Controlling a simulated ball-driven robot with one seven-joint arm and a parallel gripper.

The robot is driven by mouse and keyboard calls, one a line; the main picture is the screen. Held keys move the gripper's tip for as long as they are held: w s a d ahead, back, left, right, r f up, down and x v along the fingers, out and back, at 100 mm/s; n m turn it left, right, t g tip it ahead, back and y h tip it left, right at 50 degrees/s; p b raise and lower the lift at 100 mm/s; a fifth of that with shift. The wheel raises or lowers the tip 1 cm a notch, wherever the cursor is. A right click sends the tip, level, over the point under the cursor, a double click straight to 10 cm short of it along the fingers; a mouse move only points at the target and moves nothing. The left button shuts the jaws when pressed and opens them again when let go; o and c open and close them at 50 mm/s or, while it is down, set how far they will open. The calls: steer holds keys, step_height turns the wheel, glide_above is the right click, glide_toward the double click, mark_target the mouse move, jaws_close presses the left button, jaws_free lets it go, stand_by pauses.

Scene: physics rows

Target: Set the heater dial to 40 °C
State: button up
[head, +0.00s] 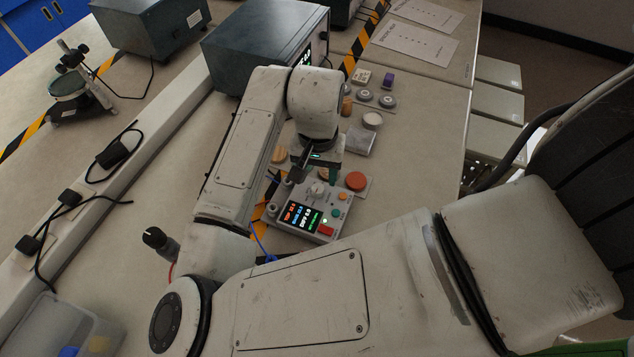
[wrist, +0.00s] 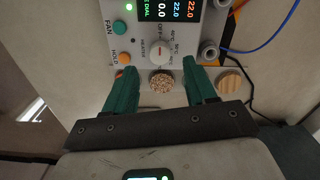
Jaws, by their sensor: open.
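The heater dial is a pale round knob (head: 317,188) on the face of a light grey control box (head: 338,197). In the wrist view the dial (wrist: 161,51) sits beside the word HEATER, with small temperature marks around it. Its pointer direction is too small to read surely. The box's display (wrist: 168,9) reads 0.0 in white and 22.0 in blue and in orange. My gripper (head: 316,171) is open above the box's far edge. In the wrist view its green fingers (wrist: 159,68) stand apart either side of the dial's near side, not visibly touching it.
The box also has a green FAN button (wrist: 119,27), an orange HOLD button (wrist: 124,58) and a red switch (head: 326,230). A speckled disc (wrist: 161,82) and a wooden disc (wrist: 230,80) lie near.

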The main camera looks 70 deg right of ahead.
mark_target(318, 187)
steer(key=shift+f, duration=2.45)
steer(key=shift+c, duration=0.5)
jaws_close()
steer(key=shift+m, duration=0.4)
steer(key=m+b, duration=0.1)
steer(key=m, duration=0.2)
steer(key=shift+m, duration=0.4)
steer(key=shift+d+m+b, duration=0.1)
steer(key=shift+m+b, duration=0.35)
steer(key=shift+m, duration=1.55)
